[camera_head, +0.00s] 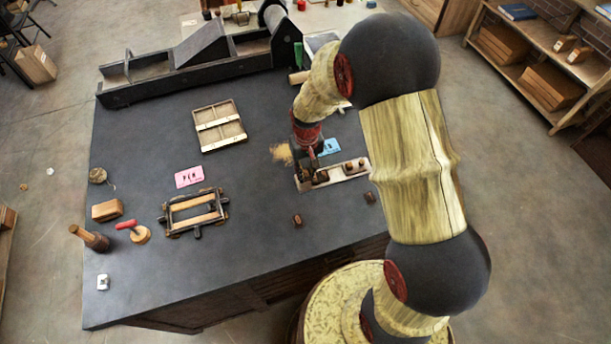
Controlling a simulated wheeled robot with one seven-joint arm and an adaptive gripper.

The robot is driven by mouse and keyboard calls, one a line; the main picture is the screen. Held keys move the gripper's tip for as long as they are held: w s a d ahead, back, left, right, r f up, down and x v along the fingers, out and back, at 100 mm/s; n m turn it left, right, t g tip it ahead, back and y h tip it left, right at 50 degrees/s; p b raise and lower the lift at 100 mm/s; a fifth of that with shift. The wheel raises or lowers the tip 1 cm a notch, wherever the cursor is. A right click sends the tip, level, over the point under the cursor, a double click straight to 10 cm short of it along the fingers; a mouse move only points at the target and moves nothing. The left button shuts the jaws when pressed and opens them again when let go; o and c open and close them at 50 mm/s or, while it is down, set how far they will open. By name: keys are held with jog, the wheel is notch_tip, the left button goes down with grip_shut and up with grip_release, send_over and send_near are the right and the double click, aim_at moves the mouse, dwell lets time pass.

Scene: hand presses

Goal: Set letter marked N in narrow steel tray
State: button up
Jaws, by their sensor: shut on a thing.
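The narrow steel tray (333,179) lies on the dark bench, below and beside my gripper (314,164). My gripper points down over the tray's left part and is shut on a small dark block (320,177), mostly hidden by the fingers. I cannot tell whether the block touches the tray floor, and its letter is unreadable. More small letter blocks (349,168) sit in the right part of the tray. Two loose brown blocks lie on the bench, one in front of the tray (297,220) and one at its right (369,197); their marks are too small to read.
A blue card (330,146) lies behind the tray, and a pink card (188,176) farther left. A wooden compartment tray (218,124), a frame (194,213), a mallet (90,238) and a long black press (190,73) are on the bench. The front middle is mostly clear.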

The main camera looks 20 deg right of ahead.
aim_at(306, 185)
jog(key=shift+w+f, duration=0.3)
jog(key=shift+f, duration=0.25)
notch_tip(306, 185, down, 2)
jog(key=shift+f, duration=0.2)
jog(key=shift+s+f, duration=0.15)
jog(key=shift+f, duration=0.1)
jog(key=shift+s+f+b, duration=0.45)
jog(key=shift+f+b, duration=0.1)
jog(key=shift+f, duration=0.1)
jog(key=o, duration=0.6)
jog(key=shift+f, duration=0.1)
jog(key=shift+o, duration=1.1)
jog(key=shift+w+a+f, duration=0.1)
jog(key=shift+w+f, duration=0.05)
jog(key=shift+w, duration=0.1)
jog(key=shift+w+r, duration=0.15)
jog(key=shift+r, duration=0.25)
